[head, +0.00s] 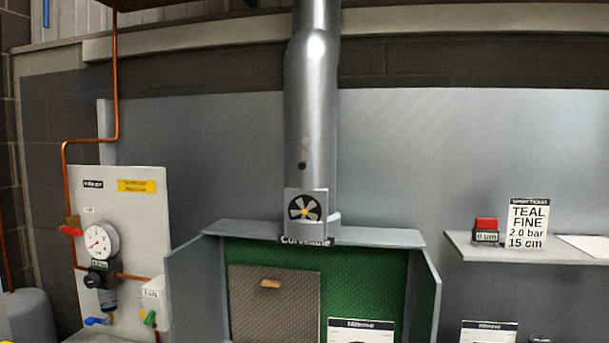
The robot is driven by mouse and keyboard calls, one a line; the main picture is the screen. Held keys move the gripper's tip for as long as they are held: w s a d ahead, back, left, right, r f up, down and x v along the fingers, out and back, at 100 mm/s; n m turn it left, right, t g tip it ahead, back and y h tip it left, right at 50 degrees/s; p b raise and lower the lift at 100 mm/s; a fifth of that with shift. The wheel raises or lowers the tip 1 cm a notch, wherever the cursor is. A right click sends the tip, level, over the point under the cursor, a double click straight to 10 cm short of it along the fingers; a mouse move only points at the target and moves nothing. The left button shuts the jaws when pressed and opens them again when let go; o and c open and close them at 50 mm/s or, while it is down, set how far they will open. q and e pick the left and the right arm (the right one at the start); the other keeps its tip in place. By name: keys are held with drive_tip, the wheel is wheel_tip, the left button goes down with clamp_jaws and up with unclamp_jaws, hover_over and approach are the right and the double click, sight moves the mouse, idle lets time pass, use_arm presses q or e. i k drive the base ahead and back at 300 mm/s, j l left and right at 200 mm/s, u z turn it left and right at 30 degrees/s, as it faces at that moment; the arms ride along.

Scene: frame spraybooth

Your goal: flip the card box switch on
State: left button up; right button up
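No switch labelled as the card box switch can be made out. A small white box (153,294) with an unreadable label sits at the lower right of the grey panel on the left, with a green lever-like part (150,318) at its lower edge. On the right shelf, a small dark box with a red top (486,229) reads "0 um" and stands beside a card (527,224) reading "TEAL FINE 2.0 bar 15 cm". I cannot tell which of these is the card box.
The grey panel (145,225) carries a round gauge (101,241), a red handle (70,230), a blue handle (97,321) and copper pipe. The booth (390,275) with green back stands in the middle, under a metal duct (313,110). The right shelf (465,248) juts from the wall.

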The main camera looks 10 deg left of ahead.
sight(150, 315)
drive_tip(key=u, duration=1.25)
drive_tip(key=i+j+z, duration=0.1)
drive_tip(key=i, duration=0.1)
